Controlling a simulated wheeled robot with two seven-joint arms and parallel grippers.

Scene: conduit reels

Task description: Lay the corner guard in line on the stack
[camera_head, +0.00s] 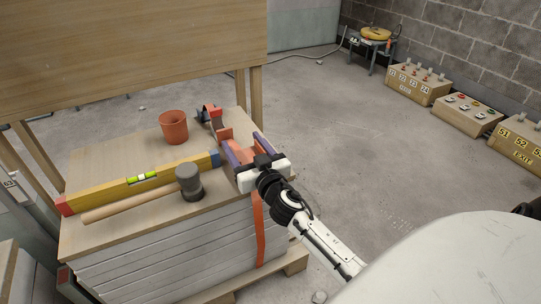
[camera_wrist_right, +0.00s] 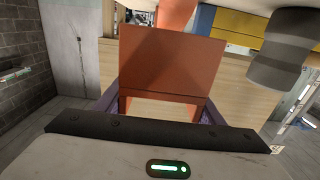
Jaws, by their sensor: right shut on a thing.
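The corner guard (camera_wrist_right: 170,62) is an orange-red angled plate. In the right wrist view it sits between the purple fingers of my right gripper (camera_head: 244,145), which is shut on it. In the head view the guard (camera_head: 241,156) shows only partly between the fingers, over the right edge of the stack (camera_head: 165,256) of grey boards with a wooden top. I cannot tell whether it touches the stack. An orange strap (camera_head: 259,228) hangs down the stack's side below the gripper. My left gripper is not in view.
On the top lie a yellow level (camera_head: 118,187), a mallet (camera_head: 189,182), an orange pot (camera_head: 173,127) and, near the far right corner, a dark buckle (camera_head: 202,115). A wooden panel (camera_head: 120,40) stands behind. Numbered boxes (camera_head: 418,85) line the wall.

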